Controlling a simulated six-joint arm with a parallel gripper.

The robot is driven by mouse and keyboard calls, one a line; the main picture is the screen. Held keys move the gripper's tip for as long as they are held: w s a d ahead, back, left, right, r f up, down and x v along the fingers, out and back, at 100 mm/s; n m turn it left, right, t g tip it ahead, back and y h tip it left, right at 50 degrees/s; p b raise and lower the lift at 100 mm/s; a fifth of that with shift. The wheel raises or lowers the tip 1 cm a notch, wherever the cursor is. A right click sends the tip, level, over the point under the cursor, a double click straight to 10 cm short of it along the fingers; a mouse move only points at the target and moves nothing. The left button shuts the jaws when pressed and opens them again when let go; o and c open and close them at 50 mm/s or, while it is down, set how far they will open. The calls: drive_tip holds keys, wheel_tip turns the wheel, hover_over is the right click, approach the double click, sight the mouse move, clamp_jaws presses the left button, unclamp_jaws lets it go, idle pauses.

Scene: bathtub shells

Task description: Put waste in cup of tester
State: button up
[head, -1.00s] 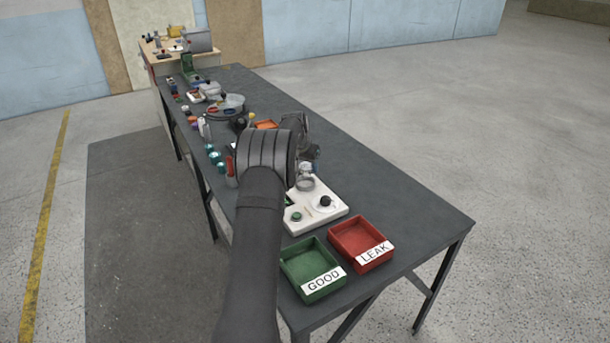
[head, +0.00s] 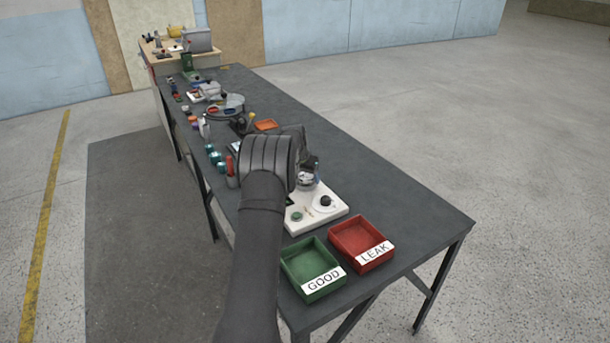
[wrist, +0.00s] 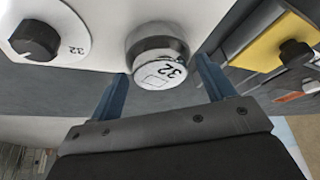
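The white tester (head: 303,224) stands on the dark bench beyond the GOOD and LEAK trays. It has a dial with a black knob (head: 326,201), also marked 32 in the wrist view (wrist: 36,42). My gripper is over the cup area of the tester. Whether the fingers press on the waste is unclear; a narrow gap seems to show at the right finger.
A green GOOD tray (head: 312,268) and a red LEAK tray (head: 361,243) stand at the near end, both empty. Teal cylinders (head: 214,158), a red-topped holder (head: 231,178) and an orange tray (head: 265,125) stand farther along. The bench's right side is clear.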

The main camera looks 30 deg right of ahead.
sight(305, 177)
drive_tip(key=v, duration=1.2)
drive_tip(key=shift+r, duration=0.15)
drive_tip(key=x, duration=1.2)
wheel_tip(305, 177, up, 2)
drive_tip(key=shift+r, duration=0.95)
